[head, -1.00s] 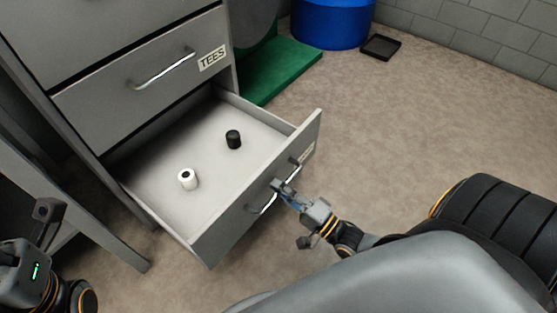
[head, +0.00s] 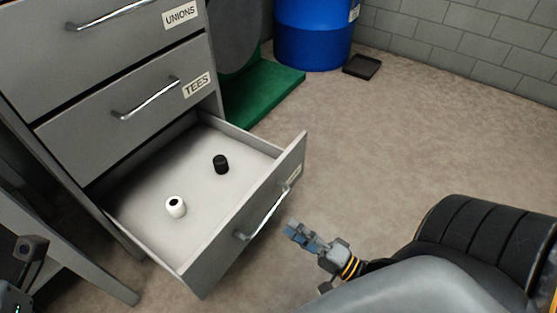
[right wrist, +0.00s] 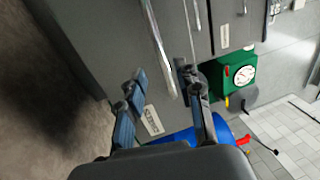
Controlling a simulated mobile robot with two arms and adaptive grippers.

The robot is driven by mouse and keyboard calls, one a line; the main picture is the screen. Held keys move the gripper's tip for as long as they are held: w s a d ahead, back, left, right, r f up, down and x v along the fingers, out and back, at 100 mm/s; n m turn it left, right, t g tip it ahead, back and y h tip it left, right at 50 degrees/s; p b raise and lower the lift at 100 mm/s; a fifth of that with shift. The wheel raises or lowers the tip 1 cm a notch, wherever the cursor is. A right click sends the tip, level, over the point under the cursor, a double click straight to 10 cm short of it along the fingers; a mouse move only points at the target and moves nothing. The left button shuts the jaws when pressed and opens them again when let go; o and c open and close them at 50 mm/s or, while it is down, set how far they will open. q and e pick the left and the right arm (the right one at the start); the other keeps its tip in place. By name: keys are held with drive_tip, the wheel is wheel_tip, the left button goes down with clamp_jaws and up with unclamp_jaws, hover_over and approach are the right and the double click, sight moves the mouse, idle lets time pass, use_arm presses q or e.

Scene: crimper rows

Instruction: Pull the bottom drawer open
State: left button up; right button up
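The bottom drawer (head: 235,235) of the grey cabinet stands pulled well out. Its front carries a silver bar handle (head: 265,215) and a small label. A white cylinder (head: 176,207) and a black one (head: 221,164) stand on its pale floor. My right gripper (head: 290,230) is just right of the handle, apart from it and empty. In the right wrist view my right gripper (right wrist: 162,74) has its fingers spread, with a silver handle (right wrist: 160,45) ahead of them.
Closed drawers labelled TEES (head: 120,120) and UNIONS (head: 110,45) are above. A green base (head: 262,95), a blue barrel (head: 312,35) and a black tray (head: 362,66) lie beyond. Open floor (head: 400,130) is right of the drawer. A table leg (head: 100,280) stands at the left.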

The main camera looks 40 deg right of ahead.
drive_tip(key=shift+v, duration=2)
